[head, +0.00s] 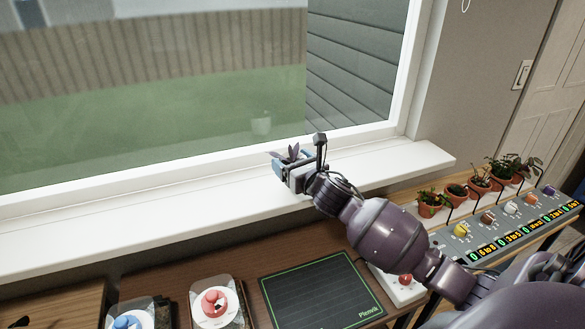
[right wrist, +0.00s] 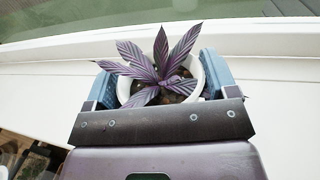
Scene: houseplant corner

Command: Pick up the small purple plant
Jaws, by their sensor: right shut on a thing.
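The small purple plant (right wrist: 160,68) has striped purple leaves and sits in a white pot (right wrist: 205,84), seen from above in the right wrist view. In the head view its purple leaves (head: 292,153) show over the windowsill (head: 400,164), and the pot is mostly hidden by my gripper. My right gripper (right wrist: 160,80) has its two blue fingers on either side of the pot and is shut on it. In the head view the right gripper (head: 290,168) is at the windowsill. I cannot tell whether the pot touches the sill. My left gripper is not in view.
Several potted plants (head: 480,180) stand at the right behind a grey panel with coloured knobs (head: 512,207). A dark mat with a green border (head: 320,290) lies on the brown table, with red (head: 215,302) and blue (head: 127,321) knobbed items to its left. The window stands behind the sill, which is otherwise clear.

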